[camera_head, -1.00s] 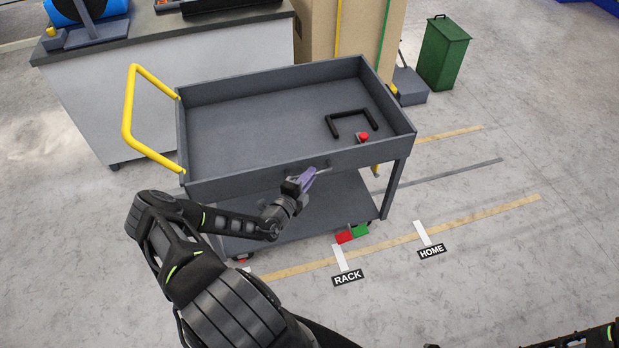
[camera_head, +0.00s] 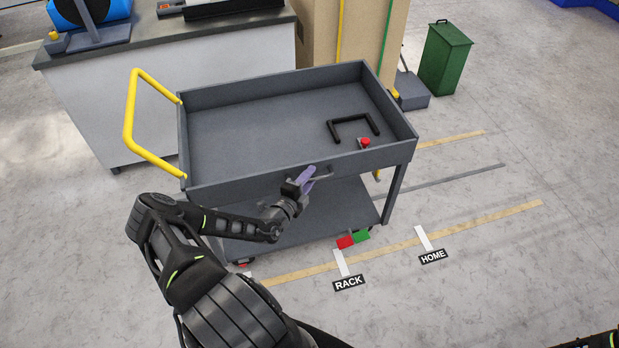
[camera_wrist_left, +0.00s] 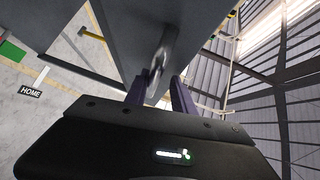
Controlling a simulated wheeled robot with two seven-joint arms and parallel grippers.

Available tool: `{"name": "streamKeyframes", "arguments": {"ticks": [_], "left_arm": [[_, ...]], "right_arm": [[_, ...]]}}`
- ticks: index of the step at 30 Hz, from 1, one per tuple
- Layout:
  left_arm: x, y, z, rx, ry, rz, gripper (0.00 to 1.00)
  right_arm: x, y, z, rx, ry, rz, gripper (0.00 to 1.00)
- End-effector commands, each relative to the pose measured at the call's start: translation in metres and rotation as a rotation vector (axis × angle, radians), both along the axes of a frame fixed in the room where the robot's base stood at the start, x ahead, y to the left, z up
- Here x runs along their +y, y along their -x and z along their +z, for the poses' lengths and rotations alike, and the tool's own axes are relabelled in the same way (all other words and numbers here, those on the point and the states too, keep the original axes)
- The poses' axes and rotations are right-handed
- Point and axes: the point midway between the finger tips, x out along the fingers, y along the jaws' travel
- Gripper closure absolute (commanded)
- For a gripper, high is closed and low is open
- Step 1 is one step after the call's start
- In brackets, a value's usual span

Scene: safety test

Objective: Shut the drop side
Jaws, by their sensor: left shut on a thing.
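A grey cart with a yellow push handle stands in the middle of the head view. Its near long side is the drop side (camera_head: 346,163), which stands upright, level with the tray's other walls. My left gripper (camera_head: 305,178) is at the outer face of this side, shut on the side's metal handle (camera_head: 323,175). In the left wrist view the purple fingers (camera_wrist_left: 160,92) close around the grey handle (camera_wrist_left: 162,60), below the dark side panel. My right gripper is not in view; only a dark part of my body shows at the lower right.
A black bar handle (camera_head: 353,127) and a red knob (camera_head: 364,142) are at the tray's right end. Red and green pedals (camera_head: 353,239) sit low on the cart. RACK (camera_head: 349,283) and HOME (camera_head: 433,256) labels mark the floor. A white bench (camera_head: 100,115) and green bin (camera_head: 444,57) stand behind.

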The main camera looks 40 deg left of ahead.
Motion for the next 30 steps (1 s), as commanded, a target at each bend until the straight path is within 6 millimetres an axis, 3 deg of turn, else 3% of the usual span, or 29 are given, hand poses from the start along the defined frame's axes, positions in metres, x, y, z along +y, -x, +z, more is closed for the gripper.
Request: {"name": "streamKeyframes", "arguments": {"ticks": [5,16,30], "left_arm": [[-0.001,0.015,0.003,-0.004,-0.002,0.001,0.78],[-0.01,0.069,0.009,0.0,-0.003,0.002,0.78],[-0.012,0.074,0.009,0.001,-0.001,0.0,0.78]], "right_arm": [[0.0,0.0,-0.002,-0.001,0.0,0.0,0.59],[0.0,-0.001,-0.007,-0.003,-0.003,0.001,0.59],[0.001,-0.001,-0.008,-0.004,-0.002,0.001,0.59]]}}
